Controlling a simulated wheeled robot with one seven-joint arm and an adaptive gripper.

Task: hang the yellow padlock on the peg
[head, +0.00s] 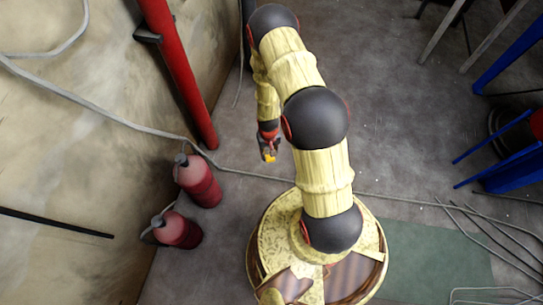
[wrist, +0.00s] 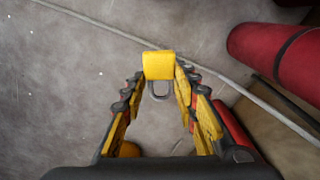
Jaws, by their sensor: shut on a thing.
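The yellow padlock (wrist: 159,65) is between the tips of my gripper (wrist: 160,75) in the wrist view. Its square yellow body is at the far end and its grey shackle shows on the near side, towards the palm. My gripper is shut on it. In the head view my gripper (head: 269,153) hangs low at the end of my arm, with the padlock a small yellow-orange spot (head: 270,157). The padlock is held clear of the wall. I cannot make out a peg for certain in either view.
Two red cylinders (head: 198,181) (head: 178,230) stand by the wall at left. A red pipe (head: 180,70) with a dark bracket (head: 147,38) rises there. A dark rod (head: 55,222) shows against the wall. A grey cable (head: 240,174) crosses the floor. Blue-framed furniture (head: 505,165) is at right.

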